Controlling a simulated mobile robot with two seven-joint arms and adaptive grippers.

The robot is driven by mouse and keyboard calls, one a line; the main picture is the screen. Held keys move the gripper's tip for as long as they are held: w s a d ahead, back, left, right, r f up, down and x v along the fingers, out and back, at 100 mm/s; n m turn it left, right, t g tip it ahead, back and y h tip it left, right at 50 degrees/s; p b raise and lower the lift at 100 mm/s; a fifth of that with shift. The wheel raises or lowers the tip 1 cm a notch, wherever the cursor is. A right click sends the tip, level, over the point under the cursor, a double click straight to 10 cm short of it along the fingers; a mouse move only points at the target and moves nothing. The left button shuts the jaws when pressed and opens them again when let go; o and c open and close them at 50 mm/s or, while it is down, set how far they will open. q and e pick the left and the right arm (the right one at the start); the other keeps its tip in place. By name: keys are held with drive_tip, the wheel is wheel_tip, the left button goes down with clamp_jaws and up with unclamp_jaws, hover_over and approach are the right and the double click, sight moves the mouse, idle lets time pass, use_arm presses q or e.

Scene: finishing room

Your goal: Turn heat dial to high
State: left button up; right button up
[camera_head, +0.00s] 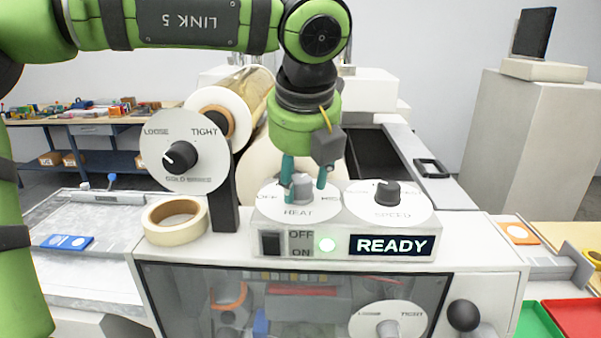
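The heat dial (302,188) is a grey knob on a round white plate (270,205) marked HEAT, on the front control panel. My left gripper (305,188) points down over it, with one teal finger on each side of the knob. The fingers are apart, and a small gap seems to show between the right finger and the knob. My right gripper is not in view.
The speed dial (387,193) stands close at the right. A tension dial (181,157) and a tape roll (175,221) stand close at the left.

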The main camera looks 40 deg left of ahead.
use_arm(q)
drive_tip(key=c, duration=0.4)
drive_tip(key=shift+c, duration=0.2)
drive_tip(key=shift+a+m+h+b, duration=0.15)
drive_tip(key=shift+m+h+b, duration=0.35)
drive_tip(key=shift+m+b, duration=0.6)
drive_tip(key=m, duration=0.2)
drive_tip(key=shift+m+t+h+b, duration=0.35)
drive_tip(key=shift+m+t+h, duration=0.05)
drive_tip(key=m+h, duration=0.1)
drive_tip(key=m, duration=0.2)
drive_tip(key=shift+s+a+r, duration=0.1)
drive_tip(key=shift+a, duration=0.1)
drive_tip(key=shift+a+m+h+p, duration=0.1)
drive_tip(key=shift+m+h+p, duration=0.7)
drive_tip(key=shift+m, duration=1.2)
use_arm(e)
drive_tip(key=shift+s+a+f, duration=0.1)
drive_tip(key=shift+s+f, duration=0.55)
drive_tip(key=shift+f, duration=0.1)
use_arm(q)
drive_tip(key=o, duration=1.1)
drive_tip(key=shift+c, duration=0.2)
